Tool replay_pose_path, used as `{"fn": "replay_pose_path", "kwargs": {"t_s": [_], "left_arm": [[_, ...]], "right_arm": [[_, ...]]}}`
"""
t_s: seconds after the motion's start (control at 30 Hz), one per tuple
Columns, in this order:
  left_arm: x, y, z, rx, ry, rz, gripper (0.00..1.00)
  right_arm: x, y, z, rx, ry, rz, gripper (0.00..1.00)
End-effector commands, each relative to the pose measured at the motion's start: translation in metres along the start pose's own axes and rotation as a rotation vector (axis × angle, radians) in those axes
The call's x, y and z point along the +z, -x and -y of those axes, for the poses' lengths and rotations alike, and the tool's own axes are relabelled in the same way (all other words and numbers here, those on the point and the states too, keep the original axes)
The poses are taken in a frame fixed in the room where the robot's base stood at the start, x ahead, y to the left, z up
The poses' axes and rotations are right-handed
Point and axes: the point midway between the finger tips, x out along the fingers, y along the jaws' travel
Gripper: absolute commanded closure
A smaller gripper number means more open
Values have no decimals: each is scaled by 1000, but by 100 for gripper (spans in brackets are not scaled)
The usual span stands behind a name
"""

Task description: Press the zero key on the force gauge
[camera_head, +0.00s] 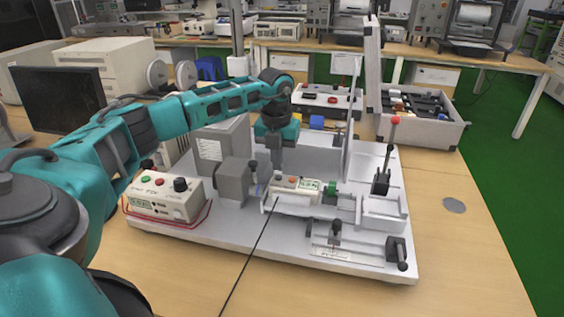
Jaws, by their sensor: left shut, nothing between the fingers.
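The force gauge (298,191) looks like the small pale box near the middle of the white test stand (240,238). Its top face shows a small green display and an orange key; any key lettering is too small to read. My left gripper (277,166) points down just above and behind the gauge's left end. It is shut and empty. I cannot tell whether its tips touch the gauge. My right gripper is not in view.
A control box (165,196) with red and green buttons stands at the stand's left. A red-knobbed lever (386,160) rises at its right, beside an upright plate (353,120). A parts case (425,120) lies open behind. The table's right side is mostly clear.

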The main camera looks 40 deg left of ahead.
Motion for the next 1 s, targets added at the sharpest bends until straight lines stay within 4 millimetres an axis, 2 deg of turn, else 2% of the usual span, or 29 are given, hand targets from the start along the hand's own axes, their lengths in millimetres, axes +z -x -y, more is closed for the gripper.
{"fn": "replay_pose_path", "kwargs": {"t_s": [0.03, 0.2, 0.4, 0.6, 1.0], "left_arm": [[3, 18, -2, -3, 2, 6, 100], [4, 57, -1, -5, 3, 10, 100], [4, 92, -1, -4, 3, 9, 100], [4, 107, -1, -4, 3, 8, 100], [4, 108, -2, -3, 3, 8, 100]], "right_arm": [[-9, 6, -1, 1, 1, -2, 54], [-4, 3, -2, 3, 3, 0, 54], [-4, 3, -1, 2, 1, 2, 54], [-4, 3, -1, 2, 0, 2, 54], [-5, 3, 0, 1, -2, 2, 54]]}}
